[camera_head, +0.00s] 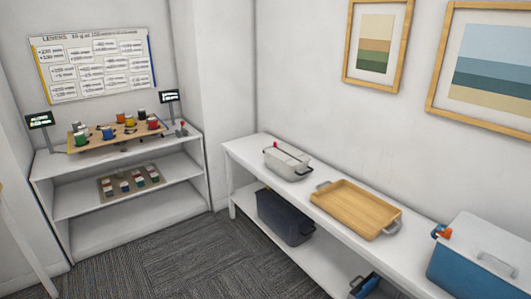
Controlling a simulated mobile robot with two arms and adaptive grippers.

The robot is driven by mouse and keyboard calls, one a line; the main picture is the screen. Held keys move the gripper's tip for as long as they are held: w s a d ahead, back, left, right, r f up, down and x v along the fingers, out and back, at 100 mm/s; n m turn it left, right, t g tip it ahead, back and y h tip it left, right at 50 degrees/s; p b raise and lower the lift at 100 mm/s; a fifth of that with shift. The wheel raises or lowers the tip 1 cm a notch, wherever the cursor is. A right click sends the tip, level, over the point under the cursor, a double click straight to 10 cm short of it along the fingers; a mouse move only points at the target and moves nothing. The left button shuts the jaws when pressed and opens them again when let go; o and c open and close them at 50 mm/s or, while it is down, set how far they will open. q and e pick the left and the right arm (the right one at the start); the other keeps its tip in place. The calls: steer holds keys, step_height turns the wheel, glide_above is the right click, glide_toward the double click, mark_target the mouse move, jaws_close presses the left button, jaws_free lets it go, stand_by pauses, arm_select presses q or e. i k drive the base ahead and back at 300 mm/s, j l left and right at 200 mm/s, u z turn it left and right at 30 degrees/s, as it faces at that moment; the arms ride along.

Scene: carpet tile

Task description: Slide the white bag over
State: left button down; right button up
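A white, box-like item (288,165) with a dark and red bar on its top sits at the far end of the long white table (238,150). It is the nearest match to a white bag, but I cannot tell whether it is soft. It stands upright, apart from the wooden tray on its right. Neither of my grippers shows in the head view.
A wooden tray (355,207) with grey handles and a blue cooler (470,270) with a white lid share the table. A dark bin (285,217) is on its lower shelf. A shelf unit (125,205) holds colored items. Carpet (200,262) between them is clear.

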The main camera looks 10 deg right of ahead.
mark_target(294, 170)
steer(key=i+u, duration=0.4)
steer(key=i, duration=0.55)
steer(key=i+j+z, duration=0.1)
steer(key=i+z, duration=0.35)
steer(key=i+j+z, duration=0.2)
steer(key=z, duration=0.3)
steer(key=i, duration=0.1)
